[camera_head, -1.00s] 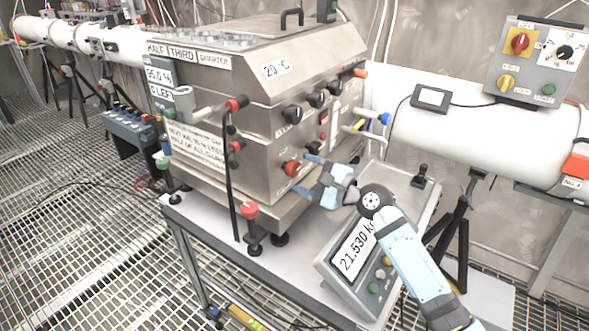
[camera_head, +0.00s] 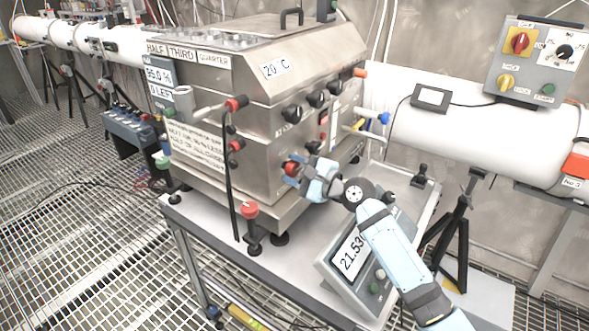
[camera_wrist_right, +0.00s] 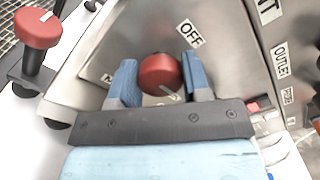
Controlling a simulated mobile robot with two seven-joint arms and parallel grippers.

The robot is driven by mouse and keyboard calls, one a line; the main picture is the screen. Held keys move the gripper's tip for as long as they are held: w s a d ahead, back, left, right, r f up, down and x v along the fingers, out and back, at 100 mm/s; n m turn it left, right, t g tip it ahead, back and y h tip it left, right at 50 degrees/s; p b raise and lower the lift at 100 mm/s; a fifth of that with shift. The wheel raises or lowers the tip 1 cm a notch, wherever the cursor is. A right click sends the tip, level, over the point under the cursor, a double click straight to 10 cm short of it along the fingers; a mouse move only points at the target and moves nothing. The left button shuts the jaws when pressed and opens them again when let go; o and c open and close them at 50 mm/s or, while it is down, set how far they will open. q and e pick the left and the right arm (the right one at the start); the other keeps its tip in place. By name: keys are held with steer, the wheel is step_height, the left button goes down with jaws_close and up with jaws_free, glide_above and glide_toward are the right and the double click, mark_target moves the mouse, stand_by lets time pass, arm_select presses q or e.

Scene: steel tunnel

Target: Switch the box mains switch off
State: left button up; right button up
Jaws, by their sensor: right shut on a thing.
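The steel box (camera_head: 225,90) stands on a table, with a red rotary mains switch (camera_head: 291,168) low on its front side. In the right wrist view the red switch knob (camera_wrist_right: 160,73) has a white mark line and an "OFF" label (camera_wrist_right: 189,34) above and to its right. The mark points toward the lower right, away from that label. My right gripper (camera_head: 297,173) is at the switch, its two blue fingers on either side of the knob in the wrist view (camera_wrist_right: 161,82), shut on it. My left gripper is out of view.
A scale with a display (camera_head: 352,252) sits on the table below my right arm. A red-topped valve handle (camera_head: 250,210) stands at the box's front corner. Black knobs (camera_head: 292,114) line the box face above the switch. A grey control panel (camera_head: 535,62) is at the right.

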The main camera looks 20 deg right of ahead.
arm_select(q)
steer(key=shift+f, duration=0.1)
arm_select(e)
steer(key=n, duration=0.3)
steer(key=shift+f, duration=0.1)
steer(key=n+b, duration=0.1)
steer(key=n, duration=0.1)
steer(key=shift+n, duration=0.4)
steer(key=n+b, duration=0.1)
steer(key=n, duration=0.2)
steer(key=shift+n, duration=0.3)
steer(key=n, duration=0.3)
steer(key=shift+n+b, duration=0.3)
steer(key=shift+b, duration=0.1)
steer(key=n, duration=0.3)
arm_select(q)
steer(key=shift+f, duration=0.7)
arm_select(e)
steer(key=shift+n, duration=1)
